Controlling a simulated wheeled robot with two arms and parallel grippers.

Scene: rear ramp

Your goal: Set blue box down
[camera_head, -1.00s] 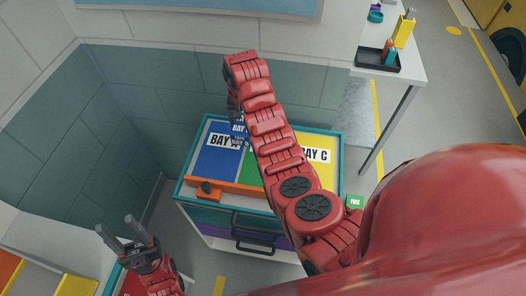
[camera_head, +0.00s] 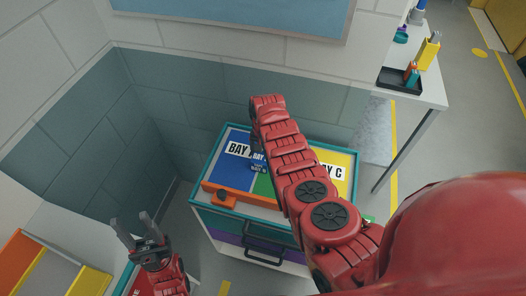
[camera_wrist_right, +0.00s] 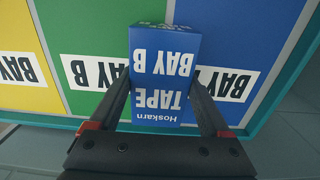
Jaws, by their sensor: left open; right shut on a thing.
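The blue box (camera_wrist_right: 165,75), printed "BAY B", "TAPE" and "Hoskarn", is between the fingers of my right gripper (camera_wrist_right: 160,98), which is shut on it. In the right wrist view it overlaps the border of the green panel (camera_wrist_right: 85,25) and blue panel (camera_wrist_right: 245,45). I cannot tell whether it touches the surface. In the head view, my right arm hides much of the box. The green panel is labelled "BAY B"; the yellow panel (camera_head: 340,162) is labelled "BAY C". My left gripper (camera_head: 136,228) is open and empty, left of the cart.
The panels lie on a teal-rimmed cart (camera_head: 209,160) with drawers and an orange bar (camera_head: 240,199) along its front. A white table (camera_head: 424,92) with a black tray (camera_head: 398,80) stands at right. Tiled walls close off the back and left.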

